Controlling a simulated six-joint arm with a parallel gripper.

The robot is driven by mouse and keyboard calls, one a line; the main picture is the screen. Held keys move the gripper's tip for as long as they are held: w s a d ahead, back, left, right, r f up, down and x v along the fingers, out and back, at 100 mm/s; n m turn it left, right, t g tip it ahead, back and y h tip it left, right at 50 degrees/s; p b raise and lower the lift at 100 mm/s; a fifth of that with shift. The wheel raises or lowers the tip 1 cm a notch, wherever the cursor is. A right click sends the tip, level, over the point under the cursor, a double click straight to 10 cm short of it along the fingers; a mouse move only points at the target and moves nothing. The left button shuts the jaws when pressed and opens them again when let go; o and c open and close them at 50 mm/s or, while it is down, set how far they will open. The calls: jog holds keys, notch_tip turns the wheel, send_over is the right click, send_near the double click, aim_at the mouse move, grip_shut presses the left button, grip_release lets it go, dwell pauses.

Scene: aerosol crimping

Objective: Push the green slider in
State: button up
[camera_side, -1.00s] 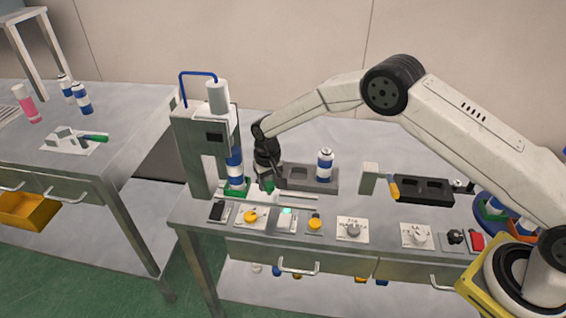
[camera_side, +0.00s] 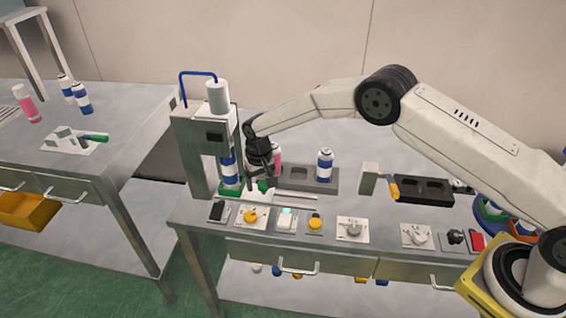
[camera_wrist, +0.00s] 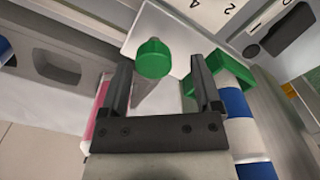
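The green slider (camera_side: 230,191) sits at the foot of the press, left of my gripper, with a blue-and-white can (camera_side: 227,168) upright on it. In the wrist view, the slider (camera_wrist: 236,68) shows as a green bracket beside the right finger. My gripper (camera_side: 257,184) points down just right of the slider. In the wrist view it is open (camera_wrist: 158,66), with no object clamped. A green knob (camera_side: 263,186) is by the fingertips. In the wrist view, the knob (camera_wrist: 153,58) appears between the fingers. I cannot tell whether the right finger touches the slider.
The grey press (camera_side: 190,150) stands at left. A grey can rack (camera_side: 325,184) holds a blue-and-white can (camera_side: 325,163); a pink can (camera_side: 277,155) is partly hidden behind my gripper. Buttons and a knob plate (camera_side: 353,229) line the front edge.

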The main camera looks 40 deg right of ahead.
jog(key=shift+r, duration=0.1)
jog(key=shift+r, duration=3.8)
jog(key=shift+s+d, duration=0.1)
jog(key=shift+s+d+r, duration=0.2)
jog(key=shift+d+r, duration=0.1)
jog(key=shift+r, duration=0.15)
jog(key=s+d+r+t, duration=0.1)
jog(key=s+d+r, duration=0.65)
jog(key=s, duration=0.35)
jog(key=s+d, duration=0.2)
jog(key=s, duration=0.7)
jog(key=s+d+n+t, duration=0.1)
jog(key=s+d, duration=0.2)
jog(key=s, duration=0.6)
jog(key=shift+s+d, duration=0.15)
jog(key=shift+d, duration=0.05)
